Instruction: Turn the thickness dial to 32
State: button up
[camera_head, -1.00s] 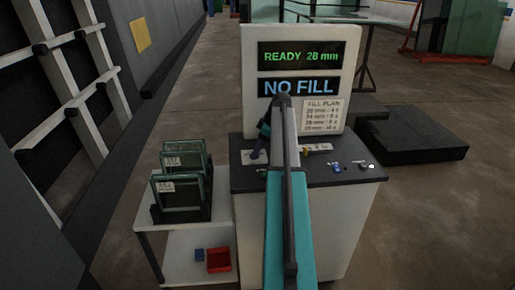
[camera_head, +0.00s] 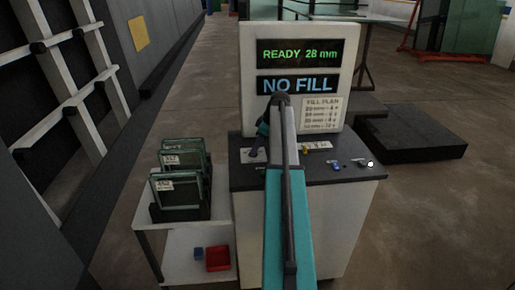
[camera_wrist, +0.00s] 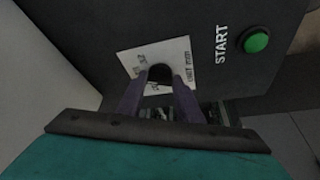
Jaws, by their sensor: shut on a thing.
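The thickness dial (camera_wrist: 160,73) is a dark round knob on a white label plate (camera_wrist: 178,52) in the wrist view. The two fingers of my gripper (camera_wrist: 160,84) are shut on it, one on each side. In the head view my gripper (camera_head: 256,152) reaches down to the left part of the console top, and my arm hides part of the panel. The display (camera_head: 300,53) reads READY 28 mm in green. The numbers on the dial's plate are too small and partly covered to read.
A green START button (camera_wrist: 256,41) sits right of the dial in the wrist view. A blue control (camera_head: 336,164) and a white knob (camera_head: 370,163) are on the console's right side. A NO FILL screen (camera_head: 297,85) and fill plan sheet (camera_head: 321,114) stand behind. A cart (camera_head: 190,236) holds framed glass panes (camera_head: 180,190).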

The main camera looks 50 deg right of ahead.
jog(key=m, duration=0.1)
jog(key=m+h+b, duration=0.1)
jog(key=m, duration=0.1)
jog(key=shift+s+a+f+t+b, duration=0.1)
jog(key=shift+a+t+b, duration=0.2)
jog(key=shift+a+m+h+b, duration=0.15)
jog(key=shift+m+h+b, duration=0.55)
jog(key=shift+m, duration=1.3)
jog(key=o, duration=1.1)
jog(key=shift+r, duration=0.2)
jog(key=shift+a+b+v, duration=0.15)
jog(key=shift+b+v, duration=0.45)
jog(key=shift+v, duration=2.8)
jog(key=shift+a+b+v, duration=0.1)
jog(key=shift+b+v, duration=0.45)
jog(key=shift+v, duration=2.85)
jog(key=shift+r, duration=0.15)
